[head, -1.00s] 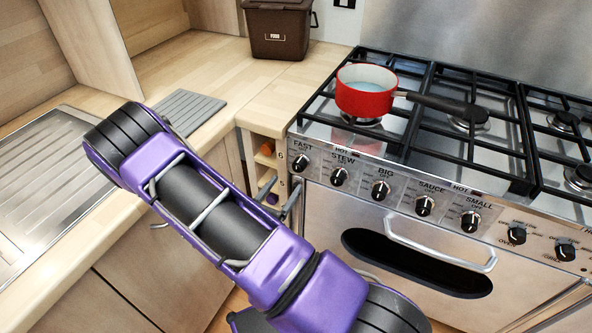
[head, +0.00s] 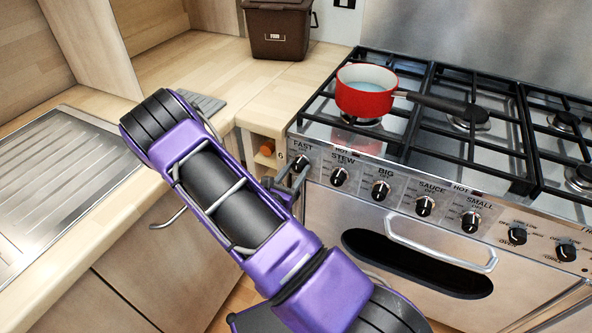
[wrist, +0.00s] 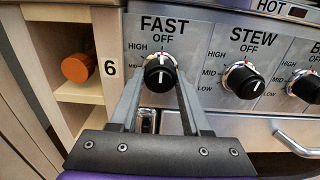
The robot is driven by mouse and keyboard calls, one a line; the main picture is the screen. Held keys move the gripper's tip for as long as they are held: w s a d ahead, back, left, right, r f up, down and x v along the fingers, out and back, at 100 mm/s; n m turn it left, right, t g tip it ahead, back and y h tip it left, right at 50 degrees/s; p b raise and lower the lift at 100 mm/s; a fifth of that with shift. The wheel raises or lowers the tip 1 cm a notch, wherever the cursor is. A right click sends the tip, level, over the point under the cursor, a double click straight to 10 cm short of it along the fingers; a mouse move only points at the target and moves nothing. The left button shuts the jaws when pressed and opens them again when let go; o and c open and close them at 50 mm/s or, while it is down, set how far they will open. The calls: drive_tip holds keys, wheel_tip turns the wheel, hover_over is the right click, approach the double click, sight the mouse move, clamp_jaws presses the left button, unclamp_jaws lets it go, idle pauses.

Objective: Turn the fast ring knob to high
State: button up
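The fast ring knob (wrist: 160,73) is black with a white line that stands about upright, under the word OFF. It also shows at the left end of the cooker panel in the head view (head: 299,162). My gripper (wrist: 160,84) is open, with one finger at the left and one at the right of this knob, coming from below. In the head view my gripper (head: 292,176) is close to the panel at the knob. I cannot tell whether the fingers touch the knob.
The stew knob (wrist: 244,79) is just to the right. An oven handle (head: 440,245) juts out below the panel. A red pan (head: 364,98) stands on the hob. A shelf with an orange-capped item (wrist: 77,68) is at the left.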

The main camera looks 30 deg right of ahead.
clamp_jaws()
drive_tip(key=n+p, duration=0.3)
drive_tip(key=n, duration=0.2)
drive_tip(key=shift+r+n, duration=0.1)
drive_tip(key=shift+n, duration=0.3)
drive_tip(key=n+p, duration=0.2)
drive_tip(key=n, duration=0.3)
drive_tip(key=shift+n, duration=0.4)
drive_tip(key=shift+p, duration=0.3)
drive_tip(key=o, duration=0.6)
unclamp_jaws()
